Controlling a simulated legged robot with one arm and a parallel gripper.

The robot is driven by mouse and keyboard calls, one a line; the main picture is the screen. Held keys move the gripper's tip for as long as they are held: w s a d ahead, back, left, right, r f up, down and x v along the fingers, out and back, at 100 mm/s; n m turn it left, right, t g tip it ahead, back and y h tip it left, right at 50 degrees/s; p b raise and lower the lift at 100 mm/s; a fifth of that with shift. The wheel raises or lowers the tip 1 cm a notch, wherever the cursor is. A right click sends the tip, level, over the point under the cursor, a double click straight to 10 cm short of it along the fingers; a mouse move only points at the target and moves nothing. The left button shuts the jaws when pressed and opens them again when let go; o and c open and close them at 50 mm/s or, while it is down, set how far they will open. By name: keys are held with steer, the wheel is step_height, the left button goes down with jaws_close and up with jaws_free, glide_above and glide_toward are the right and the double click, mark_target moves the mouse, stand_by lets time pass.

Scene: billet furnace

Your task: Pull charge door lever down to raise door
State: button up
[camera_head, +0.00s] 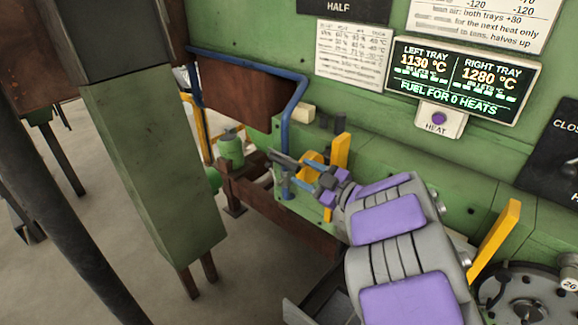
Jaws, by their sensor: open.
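My gripper (292,172) reaches in from the lower right on my grey and purple arm. Its dark fingers are apart, with the tips close to the lower part of a blue bent bar (289,122). I cannot tell whether they touch it. The bar runs along the top of a rusty brown panel (245,92) and bends down at its right side. No label here names the charge door lever, and I cannot tell whether this bar is it. A black plate (562,135) with cut-off lettering "CLOS" stands at the right edge, with a grey knob in front of it.
A display (463,80) reads left tray 1130 °C, right tray 1280 °C, fuel for 0 heats. A purple HEAT button (438,118) sits below it. Yellow upright plates (340,158) stand by my gripper and at right (494,240). A round dial (528,305) is bottom right.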

mark_target(289, 166)
steer(key=x, duration=0.6)
steer(key=shift+w+a, duration=0.1)
steer(key=shift+f, duration=0.1)
jaws_close()
stand_by(0.4)
